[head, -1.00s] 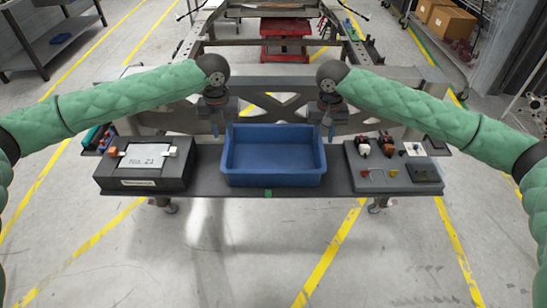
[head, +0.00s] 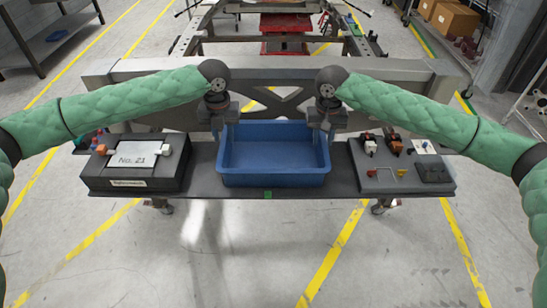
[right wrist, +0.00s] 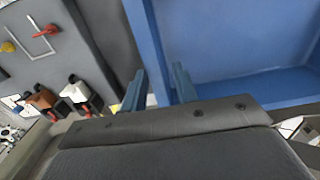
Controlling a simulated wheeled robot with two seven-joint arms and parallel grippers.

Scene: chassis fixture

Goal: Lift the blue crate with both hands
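The blue crate (head: 274,178) sits upright and empty on the dark shelf, its bottom resting on it. My left gripper (head: 222,136) is at the crate's left side wall, pointing down, its fingers apart around the rim. My right gripper (head: 322,138) is likewise at the right side wall. In the right wrist view, the right gripper's fingers (right wrist: 159,88) stand on either side of the crate's wall (right wrist: 215,40), one outside and one inside, with a gap between them. Whether either gripper touches the wall is hard to tell.
The dark shelf (head: 240,191) carries a dark box with a "No. 21" plate (head: 133,160) left of the crate. A grey board with small connectors and tools (head: 405,178) lies to the right. A grey chassis frame (head: 385,70) stands behind. The floor in front is clear.

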